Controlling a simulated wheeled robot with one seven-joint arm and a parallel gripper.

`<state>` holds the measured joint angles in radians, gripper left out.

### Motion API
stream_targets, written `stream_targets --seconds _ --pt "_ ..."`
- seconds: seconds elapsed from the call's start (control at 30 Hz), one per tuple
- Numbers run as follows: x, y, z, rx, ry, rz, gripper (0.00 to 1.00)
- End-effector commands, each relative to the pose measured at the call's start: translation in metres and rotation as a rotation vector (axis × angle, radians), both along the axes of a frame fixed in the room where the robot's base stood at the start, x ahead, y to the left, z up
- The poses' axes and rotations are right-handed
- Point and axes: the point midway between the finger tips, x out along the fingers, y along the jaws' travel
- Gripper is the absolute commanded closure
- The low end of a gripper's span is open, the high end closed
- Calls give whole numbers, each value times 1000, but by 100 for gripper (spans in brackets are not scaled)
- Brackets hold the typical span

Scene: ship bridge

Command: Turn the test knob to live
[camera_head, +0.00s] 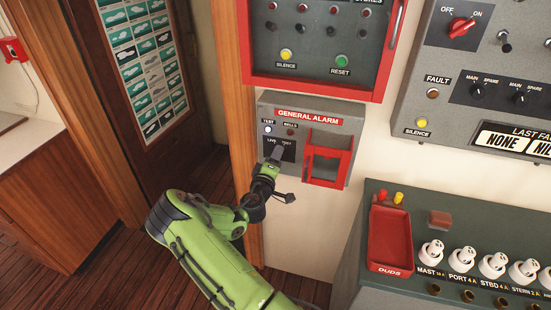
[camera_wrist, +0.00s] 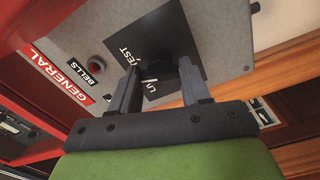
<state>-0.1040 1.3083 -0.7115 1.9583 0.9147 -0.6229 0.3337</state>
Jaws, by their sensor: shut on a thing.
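The general alarm box (camera_head: 262,108) is a grey panel on the wall, with a small dark plate (camera_head: 290,152) marked LIVE and TEST at its lower left. The dark test knob (camera_wrist: 162,62) sits on this plate between my fingers in the wrist view; its pointer direction cannot be told. My gripper (camera_head: 276,157) is at the plate, shut on the knob, and hides most of it in the head view. In the wrist view my fingers (camera_wrist: 160,85) stand on either side of it.
A red-framed cover (camera_head: 328,158) stands out right of the plate, close to my gripper. A red-framed panel (camera_head: 315,84) hangs overhead. A console with a red DUDS tray (camera_head: 390,268) is at lower right.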

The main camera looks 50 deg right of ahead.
Motion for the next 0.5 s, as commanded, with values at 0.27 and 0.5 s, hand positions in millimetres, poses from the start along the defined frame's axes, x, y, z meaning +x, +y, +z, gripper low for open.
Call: stream_targets --seconds 0.27,0.5 --pt "0 1 0 -119 236 2 84" --pt "0 1 1 -223 438 2 84"
